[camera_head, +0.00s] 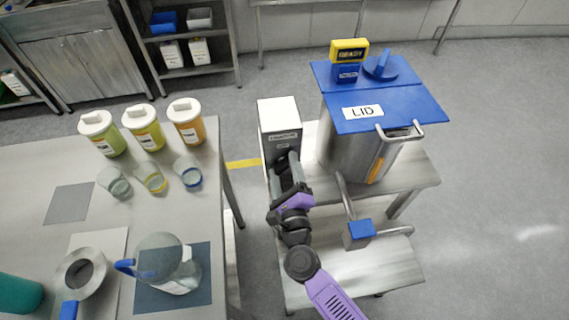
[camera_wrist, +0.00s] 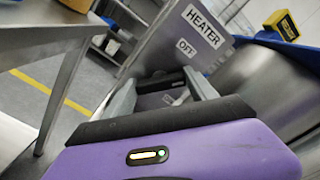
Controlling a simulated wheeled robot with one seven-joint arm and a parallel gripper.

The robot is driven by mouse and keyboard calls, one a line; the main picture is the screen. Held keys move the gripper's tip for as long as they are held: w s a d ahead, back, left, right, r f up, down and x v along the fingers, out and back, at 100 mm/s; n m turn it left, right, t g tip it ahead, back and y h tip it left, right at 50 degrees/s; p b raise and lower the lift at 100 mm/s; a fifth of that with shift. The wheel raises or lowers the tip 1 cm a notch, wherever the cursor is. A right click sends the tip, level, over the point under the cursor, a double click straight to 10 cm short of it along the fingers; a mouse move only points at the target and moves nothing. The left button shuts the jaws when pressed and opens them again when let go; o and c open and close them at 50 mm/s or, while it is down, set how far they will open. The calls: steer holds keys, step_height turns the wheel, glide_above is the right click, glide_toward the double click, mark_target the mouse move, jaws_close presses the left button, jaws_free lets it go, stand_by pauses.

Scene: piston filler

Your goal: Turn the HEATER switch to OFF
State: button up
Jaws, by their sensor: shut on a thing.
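The heater box (camera_head: 278,115) is a grey-white upright housing on the metal stand, left of the steel tank. In the wrist view its grey panel (camera_wrist: 165,45) carries a HEATER label (camera_wrist: 203,25) and a smaller OFF label (camera_wrist: 186,48). The heater switch (camera_wrist: 180,97) shows partly as a small pale lever by a dark mount, below the OFF label and between my fingers. My gripper (camera_wrist: 160,88) is shut on the switch. In the head view my gripper (camera_head: 286,162) reaches the front of the box, and its fingers hide the switch. The lever's exact angle is hard to tell.
The steel tank (camera_head: 345,155) with a blue lid (camera_head: 390,105) and a yellow READY display (camera_head: 349,50) stands close on the right. A pipe with a blue handle (camera_head: 360,230) sticks out nearby. A table (camera_head: 40,210) with jars, glasses and a jug is on the left.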

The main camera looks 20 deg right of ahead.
steer(key=n+p, duration=0.2)
steer(key=n, duration=0.2)
steer(key=shift+n, duration=0.3)
steer(key=shift+f+n+p, duration=0.1)
steer(key=shift+n+p, duration=0.9)
steer(key=shift+n, duration=0.5)
steer(key=shift+a, duration=0.1)
steer(key=o, duration=1.4)
steer(key=shift+c, duration=0.2)
steer(key=s+a+b, duration=0.1)
steer(key=s, duration=0.6)
steer(key=shift+s+a, duration=0.25)
steer(key=shift+s, duration=0.05)
